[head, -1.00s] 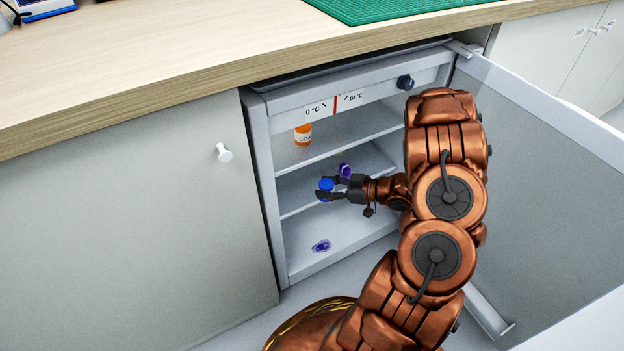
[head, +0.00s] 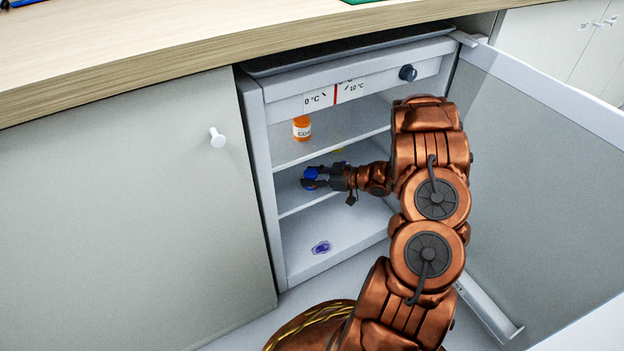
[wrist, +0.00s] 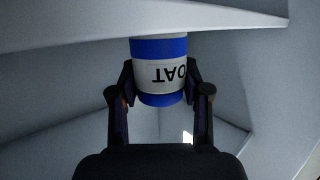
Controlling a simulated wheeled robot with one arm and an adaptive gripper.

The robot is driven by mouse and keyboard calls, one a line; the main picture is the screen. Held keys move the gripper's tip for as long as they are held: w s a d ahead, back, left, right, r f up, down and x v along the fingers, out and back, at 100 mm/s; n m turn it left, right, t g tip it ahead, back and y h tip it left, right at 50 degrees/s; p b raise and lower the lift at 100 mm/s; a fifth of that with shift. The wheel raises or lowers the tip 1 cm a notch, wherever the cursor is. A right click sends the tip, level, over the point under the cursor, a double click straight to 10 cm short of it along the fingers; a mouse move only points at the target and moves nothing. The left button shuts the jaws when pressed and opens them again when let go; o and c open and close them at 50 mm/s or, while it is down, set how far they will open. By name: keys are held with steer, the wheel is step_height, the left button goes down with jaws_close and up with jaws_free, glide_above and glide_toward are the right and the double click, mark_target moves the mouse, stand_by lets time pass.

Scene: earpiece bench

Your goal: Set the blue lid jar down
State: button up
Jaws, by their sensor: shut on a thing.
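The blue lid jar (head: 310,179) is in my gripper (head: 317,178), inside the open cabinet at the height of the middle shelf (head: 303,202). In the wrist view the jar (wrist: 160,73) has blue bands and a white label, with lettering upside down. The fingers of my gripper (wrist: 160,95) are shut on its two sides. I cannot tell whether the jar touches the shelf.
An orange jar (head: 301,128) with a white label stands on the upper shelf (head: 340,145). A purple item (head: 321,247) lies on the cabinet floor. The open door (head: 545,170) is to the right of my arm. A shelf edge (wrist: 60,38) runs close by the jar.

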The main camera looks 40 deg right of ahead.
steer(key=o, duration=1.2)
steer(key=shift+o, duration=0.2)
steer(key=shift+s+d+r, duration=0.15)
steer(key=shift+s+r, duration=0.1)
steer(key=shift+r, duration=0.05)
steer(key=p+v, duration=0.4)
steer(key=v, duration=0.7)
steer(key=shift+s, duration=0.2)
steer(key=shift+d, duration=0.1)
